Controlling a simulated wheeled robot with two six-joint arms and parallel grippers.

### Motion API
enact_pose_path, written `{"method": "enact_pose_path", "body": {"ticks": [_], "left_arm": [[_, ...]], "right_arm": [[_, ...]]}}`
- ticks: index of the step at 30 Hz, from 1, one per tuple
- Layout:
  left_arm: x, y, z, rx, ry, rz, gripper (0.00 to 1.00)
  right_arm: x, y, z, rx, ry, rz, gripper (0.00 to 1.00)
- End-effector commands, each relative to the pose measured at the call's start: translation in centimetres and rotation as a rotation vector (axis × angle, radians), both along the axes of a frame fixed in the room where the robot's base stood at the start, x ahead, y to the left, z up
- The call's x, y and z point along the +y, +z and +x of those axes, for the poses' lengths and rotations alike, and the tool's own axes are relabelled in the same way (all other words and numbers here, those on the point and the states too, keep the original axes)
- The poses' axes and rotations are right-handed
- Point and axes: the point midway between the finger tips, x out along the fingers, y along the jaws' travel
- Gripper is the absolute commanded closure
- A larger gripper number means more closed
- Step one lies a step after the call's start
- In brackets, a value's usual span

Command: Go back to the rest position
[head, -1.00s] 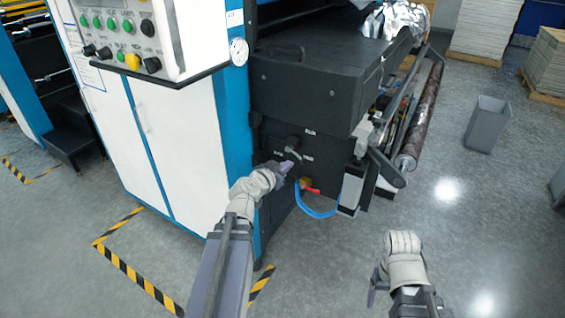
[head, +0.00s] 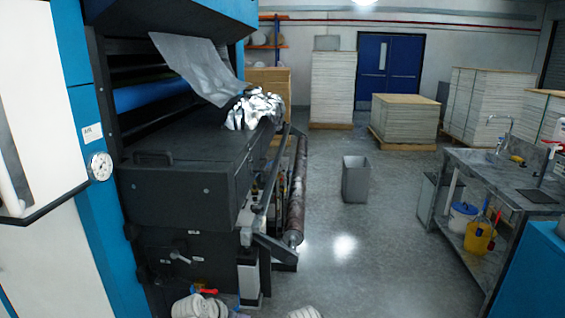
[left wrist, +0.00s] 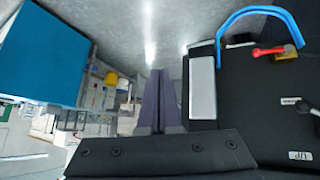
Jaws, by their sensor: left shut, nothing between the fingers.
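My left gripper (left wrist: 158,78) shows in the left wrist view with its two purple fingers together, shut and empty. In that view it is beside the dark machine side with the blue hose (left wrist: 262,12) and red valve handle (left wrist: 270,51), apart from both. In the head view only pale wrist parts of my left arm show at the bottom edge; its fingers are hidden. Of my right arm only a pale wrist part shows at the bottom edge, and its gripper fingers are out of the picture.
The laminating machine (head: 165,185) fills the left, with a dark brown roll (head: 296,190) along its side. A grey bin (head: 355,179) stands on open floor. A metal sink bench (head: 500,185) stands at right. Stacked pallets (head: 405,115) and blue doors (head: 388,70) are at the back.

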Motion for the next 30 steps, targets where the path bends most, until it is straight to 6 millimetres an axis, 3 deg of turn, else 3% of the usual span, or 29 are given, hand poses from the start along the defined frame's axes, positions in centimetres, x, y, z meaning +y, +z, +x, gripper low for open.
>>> {"method": "enact_pose_path", "body": {"ticks": [1, 4, 9, 12, 18, 30], "left_arm": [[-2.6, -1.0, -2.1, 0.108, -0.041, 0.038, 1.00], [-5.2, -2.9, -6.3, 0.307, -0.058, 0.139, 1.00], [-6.4, -4.0, -11.8, 0.529, -0.002, 0.335, 1.00], [-6.4, -4.0, -13.6, 0.595, 0.044, 0.420, 1.00], [-6.1, -3.8, -15.0, 0.639, 0.093, 0.491, 1.00], [-6.0, -3.8, -15.0, 0.639, 0.093, 0.491, 1.00]], "right_arm": [[0.0, 0.5, 0.0, 0.000, 0.000, 0.000, 0.23], [0.0, 0.9, 0.0, 0.000, 0.000, 0.000, 0.23], [0.0, 1.4, 0.0, 0.000, 0.000, 0.000, 0.23], [0.0, 1.5, 0.0, 0.000, 0.000, 0.000, 0.23], [0.0, 1.6, 0.0, 0.000, 0.000, 0.000, 0.23], [0.0, 1.6, 0.0, 0.000, 0.000, 0.000, 0.23]]}}
